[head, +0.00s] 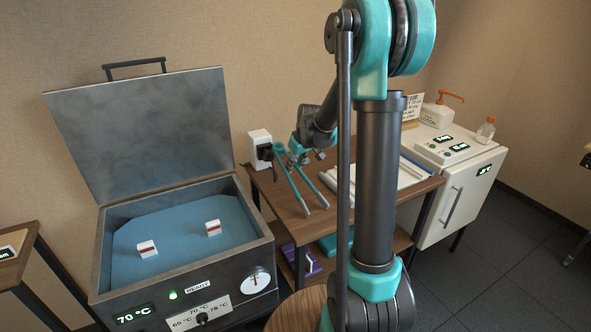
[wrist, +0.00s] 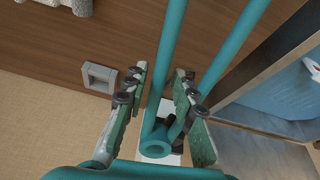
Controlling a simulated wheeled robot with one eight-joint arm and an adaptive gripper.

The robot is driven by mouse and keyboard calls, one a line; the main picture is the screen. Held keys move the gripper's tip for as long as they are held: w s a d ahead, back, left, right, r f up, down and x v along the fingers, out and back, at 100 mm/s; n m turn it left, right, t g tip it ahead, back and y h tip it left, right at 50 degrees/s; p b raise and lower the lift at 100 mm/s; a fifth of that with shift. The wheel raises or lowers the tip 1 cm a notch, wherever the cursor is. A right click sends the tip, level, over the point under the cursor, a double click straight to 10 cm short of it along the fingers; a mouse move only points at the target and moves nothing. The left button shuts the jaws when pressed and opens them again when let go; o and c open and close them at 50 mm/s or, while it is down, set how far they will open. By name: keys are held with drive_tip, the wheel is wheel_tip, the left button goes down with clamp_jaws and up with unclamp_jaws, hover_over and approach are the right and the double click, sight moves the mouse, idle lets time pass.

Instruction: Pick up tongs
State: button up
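The tongs (head: 292,184) are teal, with two long tube legs spread apart and pointing down over the wooden table. My gripper (head: 298,155) is at their upper, hinged end, raised above the table's left back part. In the wrist view the fingers of my gripper (wrist: 162,85) stand on either side of the tongs (wrist: 166,60), close to the hinge ring.
An open heating bath (head: 185,240) with two small white blocks stands at the left. The wooden table (head: 280,204) holds a white tray at its right. A white cabinet (head: 455,200) with a lotion bottle (head: 438,113) stands beyond.

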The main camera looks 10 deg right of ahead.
clamp_jaws()
wheel_tip(320, 180, up, 20)
idle(0.8)
